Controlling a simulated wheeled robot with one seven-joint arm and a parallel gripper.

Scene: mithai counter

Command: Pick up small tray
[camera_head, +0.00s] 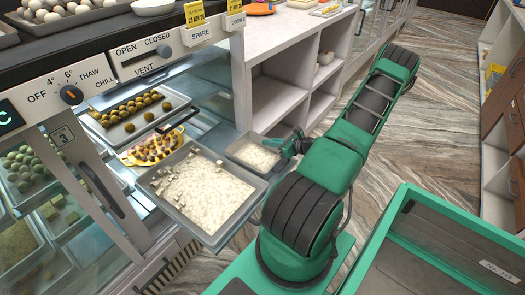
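A small metal tray (236,150) filled with white crumbly pieces is near the middle of the head view, just behind and to the right of a larger tray. I cannot clearly see what supports the small tray.
A larger tray (213,238) of white grains and cubes sits in front. A tray of brown balls (105,128) and a yellow dish (131,157) lie in the open case to the left. A white shelf unit (243,100) stands behind. Wood-patterned floor (440,100) is clear at right.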

